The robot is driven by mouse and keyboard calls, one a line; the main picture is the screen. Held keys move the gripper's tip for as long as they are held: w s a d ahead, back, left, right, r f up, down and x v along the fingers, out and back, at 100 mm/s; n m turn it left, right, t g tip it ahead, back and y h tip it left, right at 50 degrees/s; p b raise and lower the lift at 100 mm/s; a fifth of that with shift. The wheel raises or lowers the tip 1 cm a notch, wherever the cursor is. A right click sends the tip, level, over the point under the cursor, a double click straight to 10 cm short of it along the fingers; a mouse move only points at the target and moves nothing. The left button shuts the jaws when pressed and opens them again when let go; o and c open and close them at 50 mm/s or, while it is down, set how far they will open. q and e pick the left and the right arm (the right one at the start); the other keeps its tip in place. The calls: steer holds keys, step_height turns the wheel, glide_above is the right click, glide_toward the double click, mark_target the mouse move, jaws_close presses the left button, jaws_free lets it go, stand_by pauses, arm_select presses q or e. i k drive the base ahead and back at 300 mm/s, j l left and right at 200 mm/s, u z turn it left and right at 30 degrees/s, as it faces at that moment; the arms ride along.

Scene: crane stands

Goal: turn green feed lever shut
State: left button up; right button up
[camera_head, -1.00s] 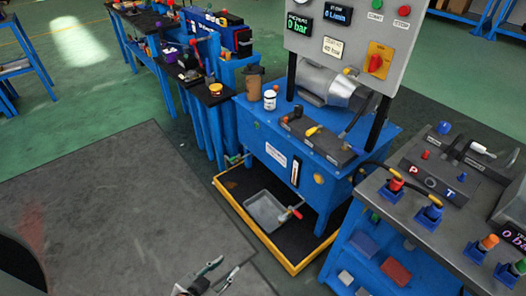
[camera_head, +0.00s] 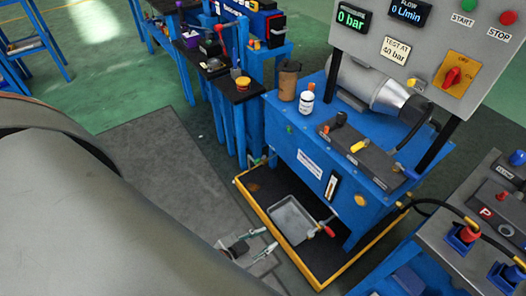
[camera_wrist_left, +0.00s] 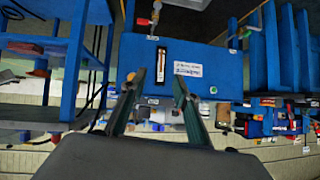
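The blue tank unit (camera_head: 310,160) stands in the middle of the head view. A small valve with a green handle (camera_head: 256,162) sticks out low at its left side; its exact angle is too small to tell. A greenish fitting also shows at the tank's edge in the wrist view (camera_wrist_left: 233,43). My left gripper (camera_head: 270,242) is open and empty, low in front of the drip tray and apart from the valve. In the upside-down wrist view its two fingers (camera_wrist_left: 159,79) are spread, with the tank front beyond them. My right gripper is not in view.
A yellow-edged drip tray (camera_head: 262,219) holds a grey pan (camera_head: 291,222). A red-handled drain lever (camera_head: 329,231) juts from the tank above it. A blue bench (camera_head: 240,95) stands close left of the valve. Grey floor mat (camera_head: 180,150) is open to the left.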

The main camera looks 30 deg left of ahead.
mark_target(258, 160)
steer(key=i+j, duration=0.15)
steer(key=j, duration=0.2)
steer(key=i+j, duration=0.15)
steer(key=j, duration=0.2)
steer(key=i+j, duration=0.15)
steer(key=j, duration=0.2)
steer(key=i+j+z, duration=0.1)
steer(key=j, duration=0.25)
steer(key=i, duration=0.05)
